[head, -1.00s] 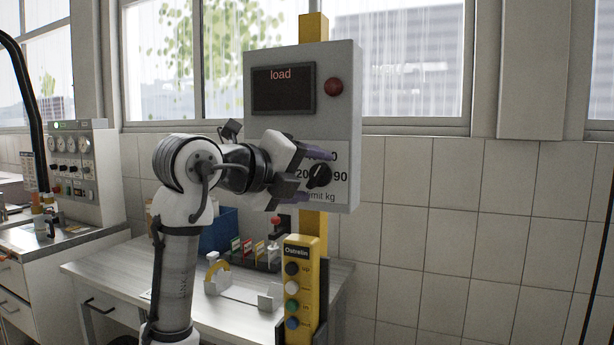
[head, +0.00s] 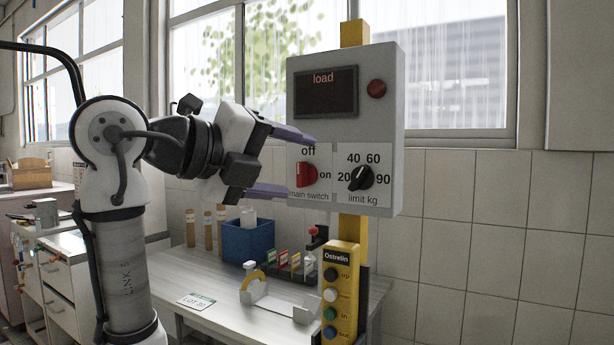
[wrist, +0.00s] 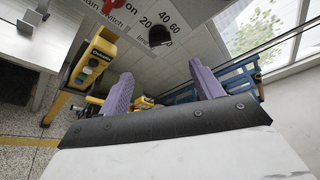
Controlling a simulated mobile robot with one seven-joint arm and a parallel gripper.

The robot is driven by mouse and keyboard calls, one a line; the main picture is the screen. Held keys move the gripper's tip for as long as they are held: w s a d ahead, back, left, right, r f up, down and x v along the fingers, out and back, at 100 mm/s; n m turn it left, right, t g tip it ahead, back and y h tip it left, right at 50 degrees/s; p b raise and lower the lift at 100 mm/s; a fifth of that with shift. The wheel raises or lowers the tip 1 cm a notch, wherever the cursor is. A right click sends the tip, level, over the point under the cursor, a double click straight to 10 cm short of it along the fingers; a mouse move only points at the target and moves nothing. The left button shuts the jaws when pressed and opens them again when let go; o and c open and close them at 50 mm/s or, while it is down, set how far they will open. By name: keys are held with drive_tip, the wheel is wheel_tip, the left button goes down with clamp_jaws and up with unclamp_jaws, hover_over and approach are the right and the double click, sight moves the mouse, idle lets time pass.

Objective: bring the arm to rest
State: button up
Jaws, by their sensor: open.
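My gripper (head: 292,163) is open, with its two purple fingers spread and nothing between them. In the head view it is at the left side of the grey control box (head: 396,120), with the fingertips near the red main switch (head: 306,174). I cannot tell whether they touch the box. The black limit knob (head: 360,178) is to the right of the switch. In the wrist view the gripper (wrist: 163,82) also shows open and empty, with the box's underside, the limit knob (wrist: 157,35) and part of the red switch (wrist: 131,5) beyond the fingers.
The box is on a yellow post (head: 354,34) above a white table (head: 205,272). A yellow button pendant (head: 341,285) hangs at the post. A blue bin (head: 248,240) and a white stand with a yellow arc (head: 256,287) are on the table. The tiled wall (head: 470,210) is behind.

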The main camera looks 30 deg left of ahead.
drive_tip(key=shift+s+a, duration=0.1)
drive_tip(key=shift+s, duration=0.15)
drive_tip(key=shift+w, duration=0.1)
idle(0.3)
